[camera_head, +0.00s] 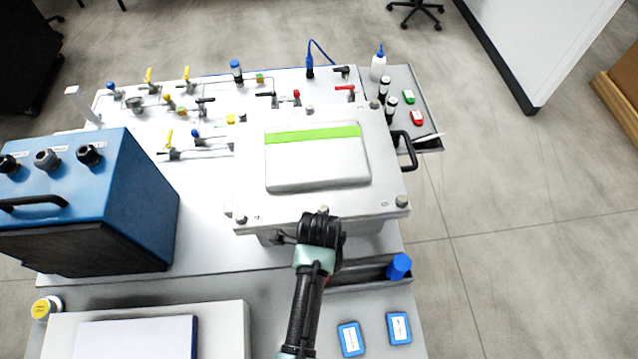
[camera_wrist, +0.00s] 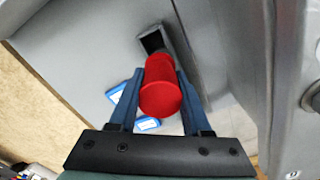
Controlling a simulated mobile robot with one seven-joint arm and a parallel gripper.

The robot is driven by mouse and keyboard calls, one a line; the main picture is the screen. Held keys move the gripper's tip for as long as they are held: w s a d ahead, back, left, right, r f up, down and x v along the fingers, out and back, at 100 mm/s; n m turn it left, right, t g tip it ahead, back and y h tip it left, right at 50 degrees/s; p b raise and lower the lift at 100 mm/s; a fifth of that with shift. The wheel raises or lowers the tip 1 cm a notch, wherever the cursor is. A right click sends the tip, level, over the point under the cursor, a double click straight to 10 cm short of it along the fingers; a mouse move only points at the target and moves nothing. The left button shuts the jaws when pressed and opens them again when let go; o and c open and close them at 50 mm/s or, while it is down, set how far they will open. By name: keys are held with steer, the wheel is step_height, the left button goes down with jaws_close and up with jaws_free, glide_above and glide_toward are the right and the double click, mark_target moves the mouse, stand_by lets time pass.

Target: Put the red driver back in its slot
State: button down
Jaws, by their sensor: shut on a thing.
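The red driver's round red handle (camera_wrist: 160,92) shows in the wrist view between the two blue fingers of my gripper (camera_wrist: 161,80). My gripper is shut on it, with the handle's end facing the camera. The driver's far end is hidden behind the handle. A dark square opening (camera_wrist: 152,41) in a grey surface shows just beyond the handle; I cannot tell whether the driver's tip is in line with it. In the head view my gripper (camera_head: 320,228) is at the front edge of the analyser box, above the narrow grey holder (camera_head: 345,276), and hides the driver.
A blue-handled driver (camera_head: 399,266) stands at the holder's right end. Two blue-edged cards (camera_head: 351,338) lie in front. The metal analyser box (camera_head: 390,180) with its black side handle (camera_head: 407,152) is close behind my gripper. A blue case (camera_head: 150,195) stands left.

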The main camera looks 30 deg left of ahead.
steer(key=shift+f+b, duration=1.6)
steer(key=shift+f, duration=0.9)
steer(key=shift+c, duration=2.2)
jaws_free()
steer(key=o, duration=0.4)
steer(key=shift+o, duration=0.2)
step_height(320, 180, up, 13)
steer(key=shift+f+b, duration=0.1)
steer(key=shift+b, duration=0.4)
